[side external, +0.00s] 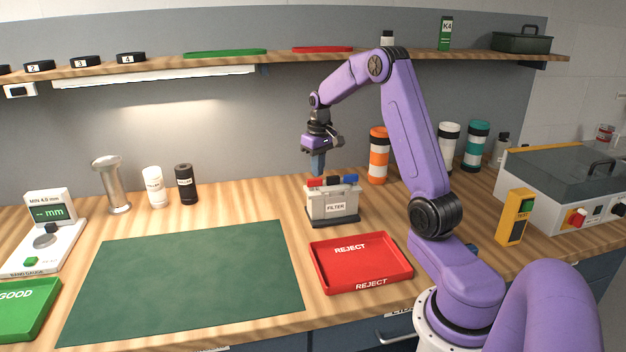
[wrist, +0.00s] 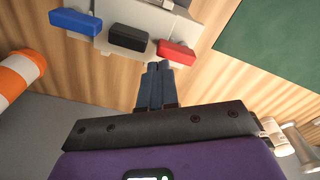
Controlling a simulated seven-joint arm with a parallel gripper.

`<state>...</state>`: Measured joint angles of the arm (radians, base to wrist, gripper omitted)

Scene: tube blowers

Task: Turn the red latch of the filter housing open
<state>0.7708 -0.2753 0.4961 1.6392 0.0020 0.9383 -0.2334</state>
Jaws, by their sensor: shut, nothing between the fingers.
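The filter housing (side external: 333,207) is a light grey box labelled FILTER on a dark base, standing on the bench. On its top are a red latch (side external: 315,182), a dark latch (side external: 334,180) and a blue latch (side external: 350,178). In the wrist view the red latch (wrist: 176,50) is at the right of the row, with the black latch (wrist: 128,38) in the middle and the blue latch (wrist: 75,22) at the left. My gripper (side external: 318,172) points down just above the red latch. Its fingertips (wrist: 158,66) are together and empty, close beside the red latch; I cannot tell whether they touch it.
A red REJECT tray (side external: 318,270) lies in front of the housing. A green mat (side external: 190,285) lies to the left. An orange-and-white container (side external: 378,155) stands behind right. A yellow switch box (side external: 514,217) and a lidded machine (side external: 570,190) are further right.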

